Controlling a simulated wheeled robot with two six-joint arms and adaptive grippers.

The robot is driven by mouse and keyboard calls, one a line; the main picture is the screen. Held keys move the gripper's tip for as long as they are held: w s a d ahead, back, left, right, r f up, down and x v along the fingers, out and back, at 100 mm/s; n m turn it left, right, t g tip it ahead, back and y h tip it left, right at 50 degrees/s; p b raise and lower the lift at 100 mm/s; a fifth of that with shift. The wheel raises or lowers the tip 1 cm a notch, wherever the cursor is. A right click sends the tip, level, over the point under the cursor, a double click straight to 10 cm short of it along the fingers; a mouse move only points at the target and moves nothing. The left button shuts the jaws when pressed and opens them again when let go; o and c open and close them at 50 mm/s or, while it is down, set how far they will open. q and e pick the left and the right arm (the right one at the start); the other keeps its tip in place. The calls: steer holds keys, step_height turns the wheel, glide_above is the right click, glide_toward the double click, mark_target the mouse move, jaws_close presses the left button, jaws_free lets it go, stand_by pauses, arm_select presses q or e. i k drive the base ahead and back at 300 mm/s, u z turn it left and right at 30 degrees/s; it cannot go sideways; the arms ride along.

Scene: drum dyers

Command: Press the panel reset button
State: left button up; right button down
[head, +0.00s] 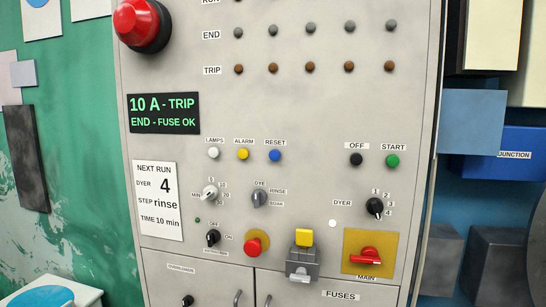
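The blue reset button (275,155) sits on the grey control panel (300,120), under a label reading RESET. It is the right one in a row with the white lamps button (214,153) and the yellow alarm button (243,154). Nothing covers it. Neither of my grippers shows in the head view.
A display (163,113) reads "10 A - TRIP, END - FUSE OK". A large red button (137,24), a black off button (356,159), a green start button (392,160), several knobs and a red main switch (368,256) stick out from the panel. The space before the panel looks clear.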

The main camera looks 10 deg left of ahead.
mark_target(274, 155)
steer(key=u, duration=0.05)
steer(key=k, duration=0.65)
steer(key=u, duration=0.6)
steer(key=i, duration=1.6)
steer(key=z, duration=0.75)
